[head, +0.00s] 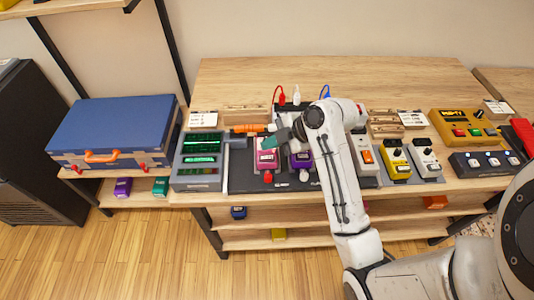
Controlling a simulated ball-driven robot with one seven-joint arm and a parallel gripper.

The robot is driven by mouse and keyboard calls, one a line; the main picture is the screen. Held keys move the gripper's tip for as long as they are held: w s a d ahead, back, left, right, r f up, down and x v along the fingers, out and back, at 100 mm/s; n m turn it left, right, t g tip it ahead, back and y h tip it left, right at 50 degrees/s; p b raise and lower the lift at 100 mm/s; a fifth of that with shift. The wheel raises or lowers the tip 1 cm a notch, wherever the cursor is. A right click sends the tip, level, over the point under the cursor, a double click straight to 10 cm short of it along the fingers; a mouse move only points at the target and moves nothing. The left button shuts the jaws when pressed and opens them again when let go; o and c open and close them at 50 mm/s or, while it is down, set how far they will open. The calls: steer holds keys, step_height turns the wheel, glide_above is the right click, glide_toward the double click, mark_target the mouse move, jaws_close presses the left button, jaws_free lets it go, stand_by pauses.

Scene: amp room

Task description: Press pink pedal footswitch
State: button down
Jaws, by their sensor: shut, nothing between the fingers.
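The pink pedal (266,160) stands on a black pedalboard on the wooden table, left of the purple pedal (301,161). Its upper part is partly hidden by my gripper. The red piece at its front edge shows below it. My gripper (270,143) is shut and empty, just over the pink pedal's upper part. I cannot tell whether it touches the pedal. My arm comes from the lower right and covers the board's right part.
A grey unit with green displays (199,160) stands left of the pedalboard (242,172). Red, white and blue cables rise behind the board. A blue case (115,125) lies at left. The table's back is clear.

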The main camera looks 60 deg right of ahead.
steer(key=shift+r+p, duration=0.75)
steer(key=shift+r, duration=0.55)
steer(key=s+a+f+m+g, duration=0.2)
steer(key=s+a+f+m, duration=0.15)
steer(key=a, duration=0.25)
steer(key=s+a+f+m+g, duration=0.2)
steer(key=s+a+f+m, duration=0.15)
steer(key=a, duration=0.35)
steer(key=s+f+m+g+h, duration=0.3)
steer(key=s+m, duration=0.3)
steer(key=s, duration=0.6)
steer(key=shift+a+f+m+g, duration=0.15)
steer(key=shift+a+m+g, duration=0.05)
steer(key=shift+m+g, duration=0.1)
